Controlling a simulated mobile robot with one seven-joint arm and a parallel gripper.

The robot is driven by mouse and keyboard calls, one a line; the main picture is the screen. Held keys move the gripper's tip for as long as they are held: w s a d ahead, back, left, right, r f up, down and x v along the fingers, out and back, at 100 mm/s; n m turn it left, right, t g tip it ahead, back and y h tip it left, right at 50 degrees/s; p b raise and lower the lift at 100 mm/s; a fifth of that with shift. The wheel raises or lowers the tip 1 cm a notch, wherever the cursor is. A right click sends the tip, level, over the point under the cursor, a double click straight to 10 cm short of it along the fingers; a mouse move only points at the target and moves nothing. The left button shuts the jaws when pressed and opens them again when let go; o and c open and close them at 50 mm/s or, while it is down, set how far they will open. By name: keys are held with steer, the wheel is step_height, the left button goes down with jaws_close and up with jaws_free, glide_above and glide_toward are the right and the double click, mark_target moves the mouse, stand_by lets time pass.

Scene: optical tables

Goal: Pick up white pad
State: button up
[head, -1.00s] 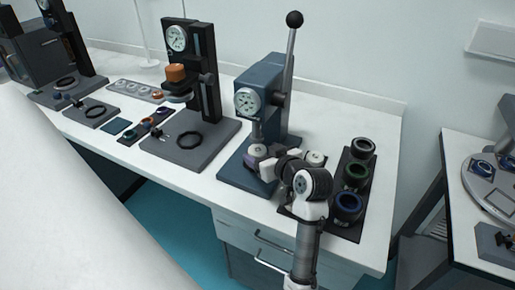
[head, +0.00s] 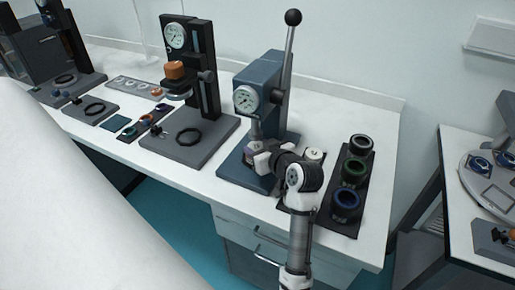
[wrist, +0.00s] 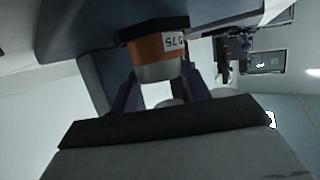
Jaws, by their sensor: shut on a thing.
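My gripper (head: 262,160) is at the base of the blue lever press, under its ram. In the wrist view its two fingers (wrist: 160,74) stand either side of a short round piece, the white pad (wrist: 158,72). In the head view my gripper and wrist hide most of the pad. I cannot tell whether it still touches the press.
The blue press (head: 262,95) has a gauge and a tall lever. A dark tray (head: 342,216) with black, green and blue rings stands to the right. A black gauge stand (head: 207,60) with an orange block is on the left.

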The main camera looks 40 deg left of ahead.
steer(key=shift+r, duration=0.55)
steer(key=shift+s+d+r+b, duration=0.1)
steer(key=shift+d+r+b, duration=0.2)
steer(key=shift+r+b, duration=0.2)
steer(key=shift+d+r+b, duration=0.25)
steer(key=shift+r+b, duration=0.1)
steer(key=shift+r, duration=0.2)
steer(key=s+d+b, duration=0.1)
steer(key=s+d, duration=0.1)
steer(key=d, duration=0.3)
steer(key=s+d+b, duration=0.1)
steer(key=d, duration=0.4)
steer(key=s+d+b, duration=0.1)
steer(key=s+d, duration=0.1)
steer(key=d, duration=0.3)
steer(key=shift+s+d+r+b, duration=0.1)
steer(key=shift+s+b, duration=0.25)
steer(key=shift+b, duration=0.05)
steer(key=shift+s+d, duration=0.15)
steer(key=shift+d, duration=0.2)
